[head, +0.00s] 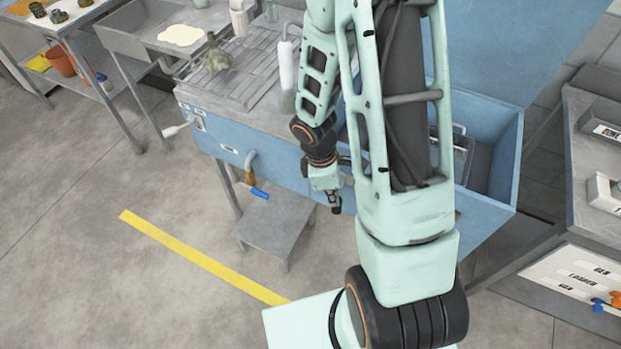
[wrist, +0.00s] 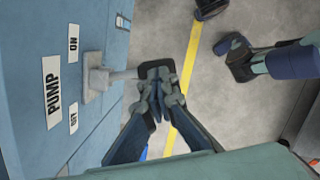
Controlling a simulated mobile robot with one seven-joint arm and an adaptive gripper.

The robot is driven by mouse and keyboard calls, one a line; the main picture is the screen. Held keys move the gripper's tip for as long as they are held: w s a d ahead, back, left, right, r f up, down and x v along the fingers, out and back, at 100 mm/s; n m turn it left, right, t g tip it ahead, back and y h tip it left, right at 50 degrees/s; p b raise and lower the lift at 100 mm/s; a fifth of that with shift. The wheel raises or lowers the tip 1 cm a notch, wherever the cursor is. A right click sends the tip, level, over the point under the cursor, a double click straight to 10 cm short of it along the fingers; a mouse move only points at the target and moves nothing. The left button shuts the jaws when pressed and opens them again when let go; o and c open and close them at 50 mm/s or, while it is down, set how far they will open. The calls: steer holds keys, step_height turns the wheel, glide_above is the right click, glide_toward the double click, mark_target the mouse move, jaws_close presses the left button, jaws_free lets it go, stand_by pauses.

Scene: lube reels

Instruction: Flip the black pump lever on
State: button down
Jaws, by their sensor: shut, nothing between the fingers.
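The pump lever shows in the wrist view as a pale shaft from a square mount, ending in a black grip (wrist: 156,68). Its mount sits on the blue panel (wrist: 60,135) between an ON label (wrist: 73,43) and a lower label that reads like OFF (wrist: 74,118), beside the PUMP label (wrist: 52,92). The lever sticks outward; I cannot tell its exact tilt. My gripper (wrist: 160,98) is shut and empty, its fingertips close to the black grip; contact is unclear. In the head view my gripper (head: 335,207) is in front of the blue bench, and I cannot make out the black grip.
A blue-handled valve (head: 259,192) and a pale lever (head: 177,131) project from the bench front at left. A low grey step (head: 274,225) stands below. A blue sink (head: 490,190) is at right.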

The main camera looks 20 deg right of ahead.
steer(key=shift+w, duration=0.15)
steer(key=shift+w, duration=0.65)
steer(key=w+a+r+p, duration=0.1)
steer(key=a+r, duration=0.1)
steer(key=r, duration=0.4)
steer(key=w+a+r+p, duration=0.1)
steer(key=a+r+p, duration=0.1)
steer(key=r, duration=0.4)
steer(key=shift+a, duration=0.45)
